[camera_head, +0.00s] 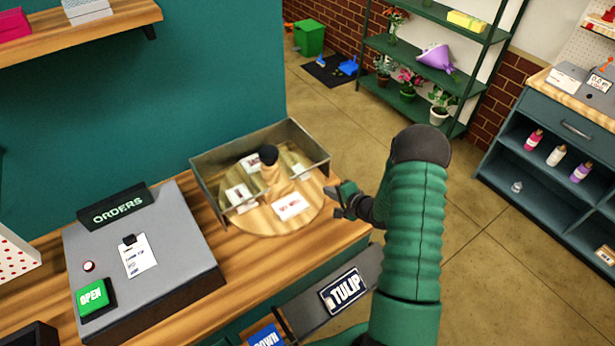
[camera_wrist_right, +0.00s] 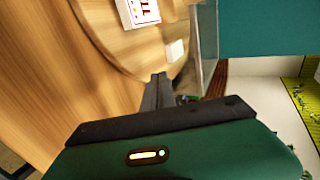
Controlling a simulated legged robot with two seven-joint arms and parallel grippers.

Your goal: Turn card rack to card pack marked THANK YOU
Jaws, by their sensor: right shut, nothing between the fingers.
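The card rack (camera_head: 257,221) is a round wooden turntable with a dark-topped centre post (camera_head: 268,156), on the counter inside a clear, open-fronted case (camera_head: 301,131). Several white card packs lie around it. One pack with red lettering (camera_head: 291,206) faces the front; its words are too small to read in the head view. In the right wrist view a pack with red letters (camera_wrist_right: 143,12) shows only partly. My right gripper (camera_head: 338,202) is shut and empty at the rack's right edge; its fingertips (camera_wrist_right: 158,82) show near the rim in the wrist view. My left gripper is not in view.
A grey orders console (camera_head: 190,259) with a green OPEN button (camera_head: 92,297) stands left of the rack. A TULIP sign (camera_head: 343,290) is below the counter front. A green plant shelf (camera_head: 428,49) and a dark cabinet (camera_head: 560,130) stand beyond open floor.

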